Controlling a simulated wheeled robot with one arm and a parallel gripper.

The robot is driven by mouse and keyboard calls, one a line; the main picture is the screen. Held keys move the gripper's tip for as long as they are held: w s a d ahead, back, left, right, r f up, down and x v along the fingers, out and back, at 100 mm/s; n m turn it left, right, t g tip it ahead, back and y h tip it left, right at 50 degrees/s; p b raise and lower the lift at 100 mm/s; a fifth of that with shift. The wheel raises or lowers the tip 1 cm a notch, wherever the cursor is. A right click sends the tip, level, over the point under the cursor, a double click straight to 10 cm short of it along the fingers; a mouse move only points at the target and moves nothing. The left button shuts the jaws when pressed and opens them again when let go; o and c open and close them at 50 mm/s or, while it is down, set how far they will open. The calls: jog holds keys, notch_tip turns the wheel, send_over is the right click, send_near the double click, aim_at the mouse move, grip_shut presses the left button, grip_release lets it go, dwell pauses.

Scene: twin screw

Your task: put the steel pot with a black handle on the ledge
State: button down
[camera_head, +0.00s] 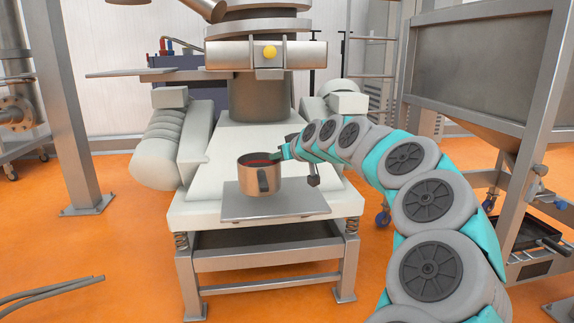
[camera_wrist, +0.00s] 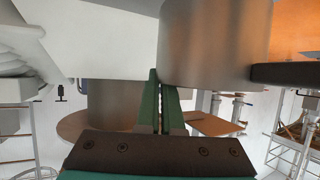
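The steel pot (camera_head: 248,178) is upright over the left part of the ledge (camera_head: 300,207), a flat grey plate on the front of the white machine. Its inside looks reddish, and its handle (camera_head: 263,181) faces me. I cannot tell whether its base touches the ledge. My gripper (camera_head: 284,153) reaches in from the right to the pot's rim. In the wrist view the pot (camera_wrist: 220,40) is upside down, with its dark handle (camera_wrist: 290,75) at right. There the green fingers of my gripper (camera_wrist: 162,82) are close together across the rim, one outside, the other partly hidden by the pot.
The white machine (camera_head: 240,140) stands behind the ledge on a steel frame. A grey post (camera_head: 62,110) is at left and a steel hopper frame (camera_head: 480,60) at right. Bent rods (camera_head: 55,290) lie low at left. The right part of the ledge is clear.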

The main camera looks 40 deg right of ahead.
jog(key=w+d, duration=0.2)
jog(key=d, duration=0.3)
jog(key=shift+w+d+f, duration=0.3)
jog(key=shift+w+d, duration=0.05)
jog(key=shift+d, duration=0.05)
jog(key=shift+d+f, duration=0.1)
jog(key=shift+f, duration=1.65)
jog(key=shift+b, duration=0.3)
jog(key=c, duration=1.1)
grip_release()
jog(key=shift+f, duration=0.1)
jog(key=v, duration=1.2)
